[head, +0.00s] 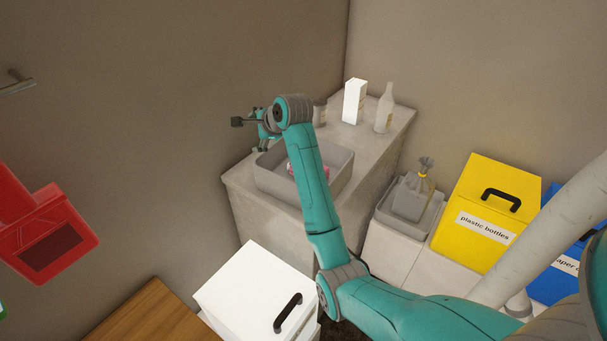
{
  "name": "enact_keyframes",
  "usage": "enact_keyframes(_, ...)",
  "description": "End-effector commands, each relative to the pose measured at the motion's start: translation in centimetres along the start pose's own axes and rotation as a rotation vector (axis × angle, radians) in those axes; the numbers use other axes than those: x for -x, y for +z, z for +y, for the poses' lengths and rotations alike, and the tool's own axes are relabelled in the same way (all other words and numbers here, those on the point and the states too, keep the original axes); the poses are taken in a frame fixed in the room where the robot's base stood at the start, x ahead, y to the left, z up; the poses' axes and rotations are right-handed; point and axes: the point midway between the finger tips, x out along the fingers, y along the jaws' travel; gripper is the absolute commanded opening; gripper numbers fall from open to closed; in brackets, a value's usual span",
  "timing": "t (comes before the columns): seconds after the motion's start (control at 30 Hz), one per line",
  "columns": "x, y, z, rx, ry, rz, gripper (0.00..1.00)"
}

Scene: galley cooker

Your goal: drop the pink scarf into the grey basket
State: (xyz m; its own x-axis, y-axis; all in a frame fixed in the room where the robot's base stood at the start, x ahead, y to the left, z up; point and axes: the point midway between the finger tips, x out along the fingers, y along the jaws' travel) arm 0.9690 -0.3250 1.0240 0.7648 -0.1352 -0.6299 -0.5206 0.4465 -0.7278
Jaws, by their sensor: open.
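The grey basket (269,181) is an open box on the grey counter, left of its middle. A bit of pink, which looks like the pink scarf (291,170), shows low inside the basket. My arm crosses in front and hides most of it, so its shape cannot be made out. My gripper (262,136) is small in the view, above the back left of the basket near the wall. It is open, and nothing is seen hanging from it. It looks apart from the scarf.
A white carton (354,101) and a pale bottle (384,108) stand at the counter's back right. Yellow (487,205) and blue (556,272) bins are right, beside a grey tray holding a tied bag (412,196). A white lidded box (255,290) is in front; a red holder (45,235) is left.

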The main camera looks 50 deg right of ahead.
Motion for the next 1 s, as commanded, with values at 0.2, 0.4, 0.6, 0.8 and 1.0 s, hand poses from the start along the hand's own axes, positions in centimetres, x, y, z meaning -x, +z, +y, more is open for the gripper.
enact_keyframes(0.2,0.2,2.9,0.8,0.1,-0.053,-0.027,0.91)
enact_keyframes(0.4,0.0,4.9,3.2,0.201,-0.098,-0.044,0.91)
enact_keyframes(0.6,-0.6,5.8,6.3,0.281,-0.125,-0.05,0.91)
enact_keyframes(0.8,-1.2,6.1,9.7,0.347,-0.141,-0.049,0.91)
enact_keyframes(1.0,-1.5,6.2,13.1,0.41,-0.153,-0.045,0.91)
